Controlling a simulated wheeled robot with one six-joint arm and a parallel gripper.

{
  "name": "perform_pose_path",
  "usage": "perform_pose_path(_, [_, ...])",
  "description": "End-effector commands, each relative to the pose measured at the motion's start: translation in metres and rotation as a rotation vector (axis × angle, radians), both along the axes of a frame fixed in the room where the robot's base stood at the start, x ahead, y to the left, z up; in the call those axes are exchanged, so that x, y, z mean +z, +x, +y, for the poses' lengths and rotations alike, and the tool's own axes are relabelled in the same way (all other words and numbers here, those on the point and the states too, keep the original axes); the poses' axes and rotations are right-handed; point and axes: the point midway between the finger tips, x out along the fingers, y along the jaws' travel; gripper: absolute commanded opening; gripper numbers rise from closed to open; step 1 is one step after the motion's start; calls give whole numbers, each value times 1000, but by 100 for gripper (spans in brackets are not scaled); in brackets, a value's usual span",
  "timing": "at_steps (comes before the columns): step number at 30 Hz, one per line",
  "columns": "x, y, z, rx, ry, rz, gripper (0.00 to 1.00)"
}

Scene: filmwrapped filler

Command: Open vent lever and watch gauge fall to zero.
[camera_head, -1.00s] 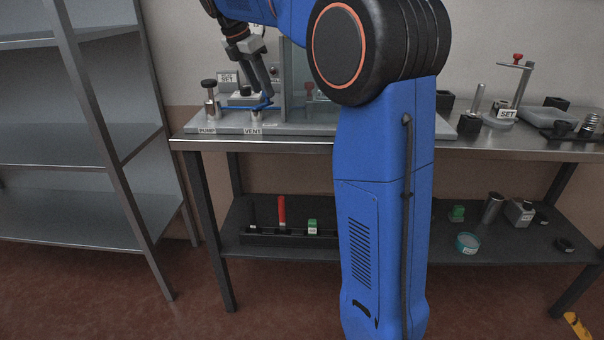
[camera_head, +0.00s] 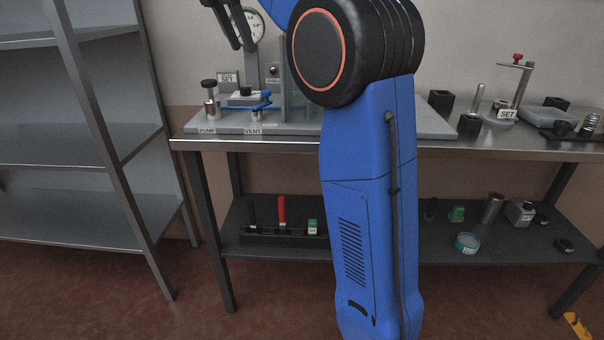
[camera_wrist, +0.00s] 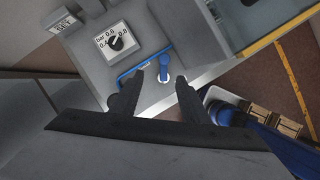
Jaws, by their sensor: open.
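The blue vent lever (camera_head: 263,102) stands on the grey rig plate behind the VENT label (camera_head: 252,130). In the wrist view, a blue upright post (camera_wrist: 164,68) shows beyond my fingertips, with a blue bar beside it. My gripper (camera_head: 242,47) is open and empty, raised well above the lever. In the wrist view its dark fingers (camera_wrist: 159,84) are spread apart, touching nothing visible. The round white gauge (camera_head: 256,24) is on the rig behind my gripper, which partly covers it. Its needle is too small to read. The right part of the rig is hidden behind my arm.
A pump (camera_head: 210,98) with a black knob stands left of the lever. A dial block (camera_wrist: 118,42) with bar figures is beside it in the wrist view. A steel shelf (camera_head: 70,130) is at left. Loose parts and a SET stand (camera_head: 515,90) are at right.

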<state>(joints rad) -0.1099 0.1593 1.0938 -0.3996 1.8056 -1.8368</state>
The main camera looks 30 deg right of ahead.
Motion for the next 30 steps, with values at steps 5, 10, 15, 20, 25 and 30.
perform_pose_path(5, [16, -2, 6, -1, -1, -2, 41])
perform_pose_path(10, [27, -3, 11, -1, 0, -1, 41])
perform_pose_path(15, [31, -8, 12, -14, 5, -10, 41])
perform_pose_path(20, [28, -16, 10, -45, 16, -29, 41])
perform_pose_path(25, [24, -25, 8, -84, 29, -54, 41])
perform_pose_path(30, [16, -40, 5, -143, 51, -90, 41])
